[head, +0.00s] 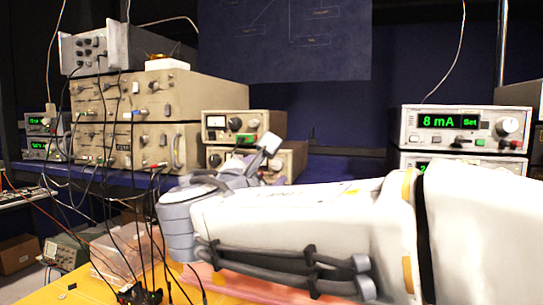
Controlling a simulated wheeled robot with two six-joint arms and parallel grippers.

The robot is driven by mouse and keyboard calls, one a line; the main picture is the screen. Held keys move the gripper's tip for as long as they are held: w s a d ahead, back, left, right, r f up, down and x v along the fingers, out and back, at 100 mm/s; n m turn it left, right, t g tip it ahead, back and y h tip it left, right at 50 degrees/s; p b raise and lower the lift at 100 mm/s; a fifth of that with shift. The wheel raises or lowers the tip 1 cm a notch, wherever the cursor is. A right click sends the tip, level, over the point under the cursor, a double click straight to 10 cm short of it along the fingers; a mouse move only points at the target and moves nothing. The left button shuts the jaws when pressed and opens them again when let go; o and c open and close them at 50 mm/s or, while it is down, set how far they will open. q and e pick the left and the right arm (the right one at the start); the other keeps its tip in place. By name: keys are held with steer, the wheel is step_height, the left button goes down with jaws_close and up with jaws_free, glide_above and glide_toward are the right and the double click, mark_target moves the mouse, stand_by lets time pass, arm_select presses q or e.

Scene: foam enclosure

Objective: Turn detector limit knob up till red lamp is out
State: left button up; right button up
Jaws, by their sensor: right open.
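Two small beige instrument boxes are stacked on the bench in the middle of the head view. The upper box (216,134) shows a dark round knob (235,124) and small coloured parts on its front. The lower box (290,163) is partly hidden behind my right gripper (256,157). My right arm reaches in from the right, and its open gripper is in front of these boxes, with nothing seen in it. I cannot tell which knob is the detector limit knob, whether the gripper touches one, or whether a red lamp is lit. My left gripper is out of view.
A power supply (446,140) reading 8 mA, with a white knob (507,126), stands at the right on another unit. Large stacked instruments (150,98) with hanging cables stand at the left. A clear plastic box (110,258) sits on the yellow surface (72,291) below.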

mark_target(276, 166)
steer(key=p+x, duration=0.1)
steer(key=x, duration=0.1)
steer(key=shift+w+d+r, duration=0.1)
steer(key=shift+w+r, duration=0.05)
steer(key=shift+w, duration=0.2)
steer(key=shift+w+d, duration=0.15)
steer(key=shift+w, duration=0.45)
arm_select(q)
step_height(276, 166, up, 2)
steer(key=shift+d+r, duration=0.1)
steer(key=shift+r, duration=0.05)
arm_select(e)
steer(key=shift+f, duration=0.2)
jaws_close()
steer(key=shift+f, duration=0.15)
steer(key=m+b, duration=0.2)
steer(key=b, duration=0.4)
steer(key=shift+f+m+b, duration=0.15)
steer(key=shift+m+b, duration=0.2)
steer(key=shift+m, duration=0.05)
steer(key=shift+r+m+b, duration=0.3)
steer(key=shift+m+b, duration=0.1)
steer(key=shift+b, duration=0.1)
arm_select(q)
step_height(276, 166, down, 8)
